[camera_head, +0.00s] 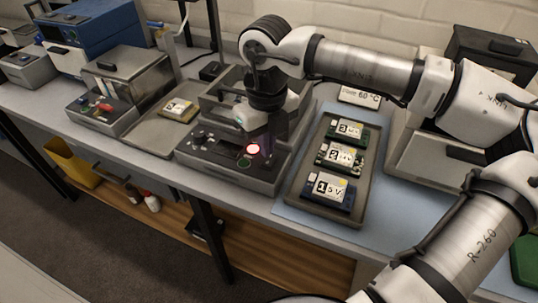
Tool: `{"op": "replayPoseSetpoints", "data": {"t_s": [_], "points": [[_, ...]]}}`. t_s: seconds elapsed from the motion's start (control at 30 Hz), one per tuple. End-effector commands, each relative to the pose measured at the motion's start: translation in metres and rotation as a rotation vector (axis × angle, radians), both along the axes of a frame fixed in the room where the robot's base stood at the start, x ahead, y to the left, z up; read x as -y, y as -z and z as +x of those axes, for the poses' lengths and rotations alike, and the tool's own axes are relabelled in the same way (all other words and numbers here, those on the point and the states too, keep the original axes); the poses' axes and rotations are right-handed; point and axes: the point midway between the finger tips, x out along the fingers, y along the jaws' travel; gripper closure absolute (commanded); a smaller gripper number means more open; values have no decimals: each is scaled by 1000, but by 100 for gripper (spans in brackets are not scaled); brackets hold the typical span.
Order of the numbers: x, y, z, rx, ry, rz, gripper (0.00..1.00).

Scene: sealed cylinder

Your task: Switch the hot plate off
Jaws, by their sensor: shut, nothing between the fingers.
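A dark grey bench unit (215,168) stands mid-bench, with a control panel on its front. The panel has black knobs (198,136) at left, a brightly lit red lamp or button (253,149) and a green button (244,163) just below it. No readable label shows whether this unit is the hot plate. My gripper (268,142) points down over the right side of the panel, close beside the red light. It is shut and empty. Its fingers are dark and partly hidden; I cannot tell whether they touch the panel.
A tray (290,188) with several numbered boards lies to the right on a blue mat. A grey box (420,160) stands far right, under my arm. A tray with one board (178,107) and another instrument (105,110) are left.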

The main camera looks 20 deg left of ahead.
Motion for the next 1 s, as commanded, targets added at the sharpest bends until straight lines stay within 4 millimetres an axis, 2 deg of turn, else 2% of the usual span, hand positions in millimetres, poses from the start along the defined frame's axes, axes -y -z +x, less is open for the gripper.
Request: {"op": "replayPoseSetpoints", "data": {"t_s": [0.47, 1.0], "points": [[0, -40, 0, 1, 0, 0, 100], [0, -41, 0, 0, 0, 0, 100]]}}
